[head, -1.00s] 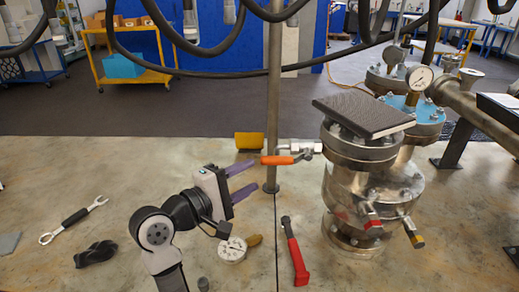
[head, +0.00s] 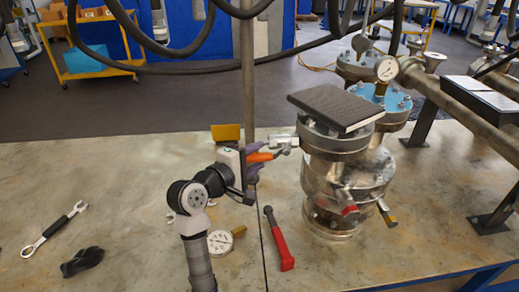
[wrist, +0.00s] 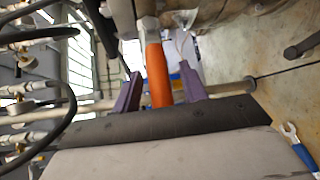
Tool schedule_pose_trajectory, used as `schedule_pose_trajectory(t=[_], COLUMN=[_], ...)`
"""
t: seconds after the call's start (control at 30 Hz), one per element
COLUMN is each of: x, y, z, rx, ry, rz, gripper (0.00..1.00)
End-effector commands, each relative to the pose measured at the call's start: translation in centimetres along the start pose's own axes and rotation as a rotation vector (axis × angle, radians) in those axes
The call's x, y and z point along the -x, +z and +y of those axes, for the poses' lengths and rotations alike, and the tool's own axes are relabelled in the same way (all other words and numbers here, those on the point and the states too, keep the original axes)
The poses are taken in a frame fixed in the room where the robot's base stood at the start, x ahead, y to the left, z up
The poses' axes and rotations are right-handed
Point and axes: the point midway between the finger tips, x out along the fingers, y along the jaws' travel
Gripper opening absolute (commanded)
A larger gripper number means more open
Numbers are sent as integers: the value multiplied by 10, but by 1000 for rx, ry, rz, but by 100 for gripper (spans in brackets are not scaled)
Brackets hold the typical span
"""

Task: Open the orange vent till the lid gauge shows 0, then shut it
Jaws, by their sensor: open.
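The orange vent handle (head: 262,157) sticks out to the left from a small valve (head: 284,142) beside the near steel vessel (head: 340,180). My gripper (head: 252,161) is at the handle with its purple fingers apart. In the wrist view the orange handle (wrist: 157,78) lies between the two fingers, with gaps visible on both sides, so it is not clamped. A round white gauge (head: 387,69) stands above the blue lid (head: 385,97) of the vessel behind; its reading is too small to tell. A dark slab (head: 337,106) covers the near vessel's top.
A red-handled tool (head: 279,240), a loose gauge (head: 220,241), a wrench (head: 55,228) and a black item (head: 82,262) lie on the bench. A vertical post (head: 248,90) stands behind my gripper. Red-tipped (head: 349,210) and yellow-tipped (head: 388,217) handles protrude low on the vessel.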

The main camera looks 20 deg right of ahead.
Motion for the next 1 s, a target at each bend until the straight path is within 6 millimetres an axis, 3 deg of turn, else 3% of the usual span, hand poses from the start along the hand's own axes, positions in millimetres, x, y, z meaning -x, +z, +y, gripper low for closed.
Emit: schedule_pose_trajectory(t=[0.2, 0.5, 0.8, 1.0], x=[-17, -18, -18, -18], y=[0, 0, 0, 0], z=[1, 0, 0, 0], rx=[-1, -1, -1, -1], ry=[1, 1, 1, 1], rz=[1, 1, 1, 1], gripper=[43, 41, 2, 0])
